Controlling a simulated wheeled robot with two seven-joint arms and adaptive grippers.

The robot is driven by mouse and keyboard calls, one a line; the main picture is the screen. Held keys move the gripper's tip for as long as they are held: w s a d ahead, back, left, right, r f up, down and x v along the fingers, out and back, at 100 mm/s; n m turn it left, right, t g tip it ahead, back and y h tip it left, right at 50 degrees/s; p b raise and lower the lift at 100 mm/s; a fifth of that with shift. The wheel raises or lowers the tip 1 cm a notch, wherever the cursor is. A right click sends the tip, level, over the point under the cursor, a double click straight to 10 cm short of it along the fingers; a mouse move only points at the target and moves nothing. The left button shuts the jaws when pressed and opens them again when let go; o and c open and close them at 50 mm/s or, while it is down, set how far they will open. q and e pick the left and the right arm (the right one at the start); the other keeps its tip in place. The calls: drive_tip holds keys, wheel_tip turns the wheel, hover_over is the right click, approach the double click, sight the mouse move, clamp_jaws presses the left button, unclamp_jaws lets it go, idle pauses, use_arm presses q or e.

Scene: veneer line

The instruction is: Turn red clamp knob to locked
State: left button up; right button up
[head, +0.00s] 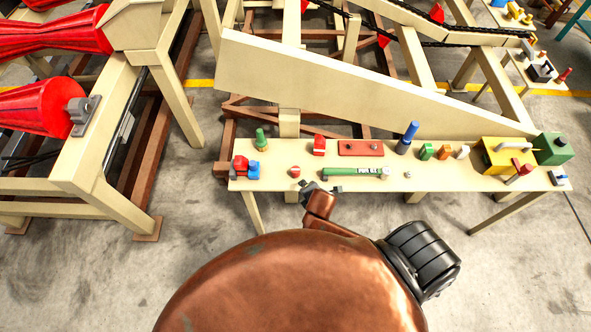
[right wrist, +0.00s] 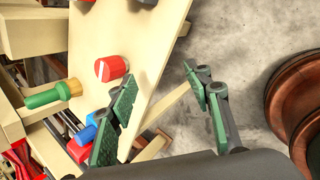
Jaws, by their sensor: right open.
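The red clamp knob (head: 295,171), with a white mark on its face, is on the cream bench top (head: 272,183) near its front left part. In the right wrist view the knob (right wrist: 112,69) is a short red cylinder with a white line. My right gripper (head: 308,188) is at the bench's front edge, just nearer to me than the knob. In the right wrist view its green-padded fingers (right wrist: 160,84) are apart with nothing between them. The knob lies beyond the left finger's tip, not between the fingers. My left gripper is in neither view.
A green wrench-like bar (head: 352,173) lies right of the knob. A red and blue object (head: 245,168) stands at the left end, with a green-handled tool (head: 261,140) behind it. Floor in front is clear.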

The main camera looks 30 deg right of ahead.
sight(296, 171)
drive_tip(key=w+r+n, duration=0.1)
drive_tip(key=n, duration=0.2)
drive_tip(key=w+r+n+t, duration=0.1)
drive_tip(key=w+n, duration=0.1)
drive_tip(key=n, duration=0.2)
drive_tip(key=w+r+n+t, duration=0.1)
drive_tip(key=w+n, duration=0.1)
drive_tip(key=n, duration=0.1)
drive_tip(key=shift+w+a+r+n+h, duration=0.15)
drive_tip(key=shift+a+r+n+h, duration=0.1)
drive_tip(key=shift+n+h, duration=0.15)
drive_tip(key=shift+w+r+n, duration=0.1)
drive_tip(key=shift+w+n, duration=0.2)
drive_tip(key=shift+n, duration=0.4)
drive_tip(key=shift+w+d+n, duration=0.1)
drive_tip(key=shift+w+n, duration=0.1)
drive_tip(key=shift+n, duration=0.2)
drive_tip(key=shift+w, duration=0.2)
drive_tip(key=x, duration=0.7)
drive_tip(key=shift+w+b, duration=0.1)
drive_tip(key=shift+b, duration=0.25)
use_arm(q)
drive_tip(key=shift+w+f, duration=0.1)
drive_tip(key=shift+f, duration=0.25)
use_arm(e)
drive_tip(key=shift+c, duration=0.6)
